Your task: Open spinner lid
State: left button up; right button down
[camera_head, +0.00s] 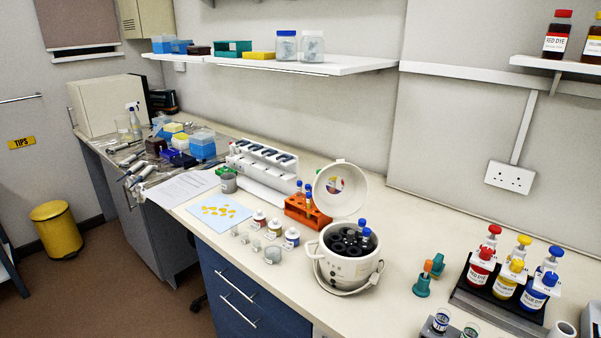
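The spinner (343,272) is a small white round centrifuge standing on the bench. Its round white lid (349,200) is raised and tilted back behind the body, with a coloured label on its inner face. The dark rotor (345,242) inside is exposed. Blue-capped tubes (364,233) stand up at the right side of the rotor. Neither of my grippers is in view, and nothing touches the lid from the front.
An orange tube rack (302,212) stands close behind the spinner at left. Small labelled bottles (275,228) and clear cups are to its left. A dye bottle rack (500,300) is at right. Bench space right of the spinner is mostly clear. A shelf (290,65) hangs above.

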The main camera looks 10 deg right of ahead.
aim_at(344, 204)
jog(key=i+j, duration=0.25)
jog(key=j, duration=0.15)
jog(key=i+j, duration=0.5)
jog(key=j, duration=0.25)
jog(key=i+j, duration=0.25)
jog(key=j+z, duration=0.05)
jog(key=j, duration=0.05)
